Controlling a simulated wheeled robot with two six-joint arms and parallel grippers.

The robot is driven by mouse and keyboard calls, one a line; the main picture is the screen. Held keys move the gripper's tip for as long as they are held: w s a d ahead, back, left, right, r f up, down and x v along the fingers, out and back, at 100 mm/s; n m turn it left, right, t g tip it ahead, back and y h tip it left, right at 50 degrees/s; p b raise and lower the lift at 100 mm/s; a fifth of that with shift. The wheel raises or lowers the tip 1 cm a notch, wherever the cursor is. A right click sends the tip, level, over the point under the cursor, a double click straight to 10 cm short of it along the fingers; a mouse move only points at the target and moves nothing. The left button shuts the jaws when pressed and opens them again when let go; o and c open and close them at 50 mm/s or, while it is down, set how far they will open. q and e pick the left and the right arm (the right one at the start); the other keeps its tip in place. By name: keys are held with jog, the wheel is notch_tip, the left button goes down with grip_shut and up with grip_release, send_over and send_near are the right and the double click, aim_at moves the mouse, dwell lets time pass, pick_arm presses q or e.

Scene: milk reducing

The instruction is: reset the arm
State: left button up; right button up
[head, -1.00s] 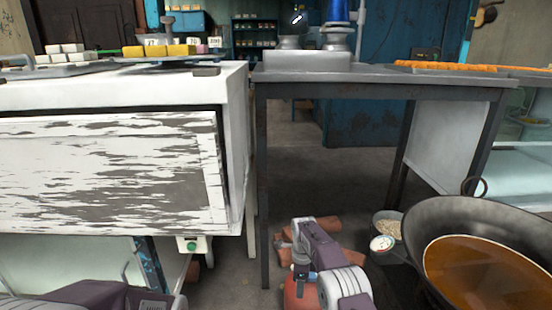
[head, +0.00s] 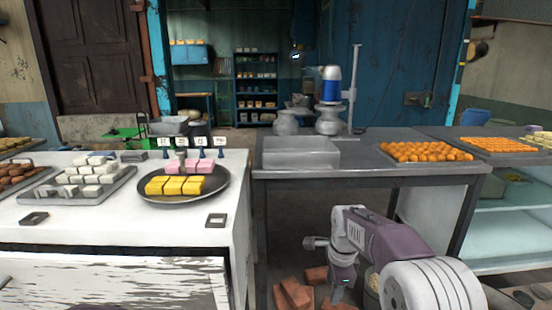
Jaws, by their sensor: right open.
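My right arm comes in from the lower right, and its right gripper (head: 338,292) points down in front of the metal table (head: 365,179), below the level of its top. The right gripper is open and I see nothing held in it. Part of its fingers is hard to make out against the floor and bricks.
A white counter (head: 120,225) at left bears sweets on trays and a round dark plate (head: 205,193). The metal table bears a grey basin (head: 300,155) and a tray of orange balls (head: 425,152). Bricks (head: 293,295) lie on the floor by the right gripper.

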jog(key=s+d+r+n+p, duration=0.2)
jog(key=s+r+n+p, duration=0.35)
jog(key=s+r, duration=0.4)
pick_arm(q)
notch_tip(320, 180, up, 11)
jog(key=p, duration=0.1)
pick_arm(e)
jog(key=s+f+n, duration=0.7)
jog(key=s+n, duration=0.5)
jog(key=shift+d+f+g, duration=0.2)
jog(key=shift+d+g, duration=0.05)
jog(key=shift+g, duration=0.05)
jog(key=shift+s, duration=0.1)
